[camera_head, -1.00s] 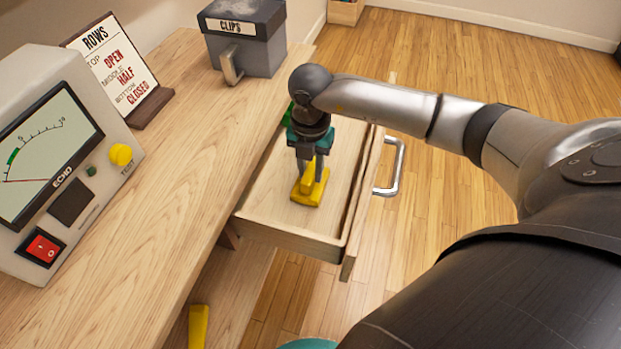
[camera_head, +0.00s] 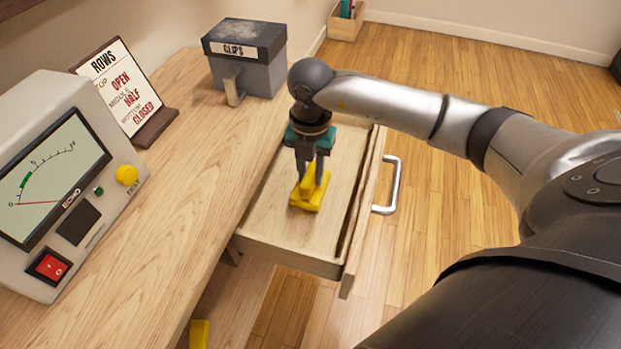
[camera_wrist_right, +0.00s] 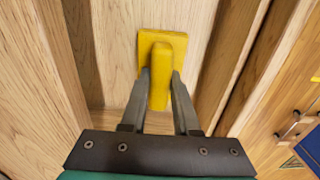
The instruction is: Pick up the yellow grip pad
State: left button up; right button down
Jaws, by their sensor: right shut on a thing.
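The yellow grip pad (camera_head: 309,190) is in the open drawer (camera_head: 290,258). It has a flat base and a raised upright handle. My right gripper (camera_head: 312,180) points down into the drawer and is shut on the handle. In the right wrist view the pad (camera_wrist_right: 160,50) shows with its handle between the two fingers of the gripper (camera_wrist_right: 160,85). The base appears to be at the drawer floor; I cannot tell whether it touches. My left gripper is not in view.
The drawer's handle (camera_head: 393,185) faces right over the wood floor. On the desk (camera_head: 170,215) stand a grey meter box (camera_head: 60,185), a rows sign (camera_head: 125,90) and a clips box (camera_head: 245,60). Another yellow piece (camera_head: 199,334) shows below the desk edge.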

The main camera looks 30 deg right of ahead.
aim_at(310, 173)
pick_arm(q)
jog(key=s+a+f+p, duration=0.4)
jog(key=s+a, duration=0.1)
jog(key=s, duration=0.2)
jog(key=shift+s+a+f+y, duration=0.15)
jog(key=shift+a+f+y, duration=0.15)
pick_arm(e)
notch_tip(310, 173, up, 15)
jog(key=shift+f, duration=0.1)
jog(key=c, duration=1.2)
grip_release()
grip_shut()
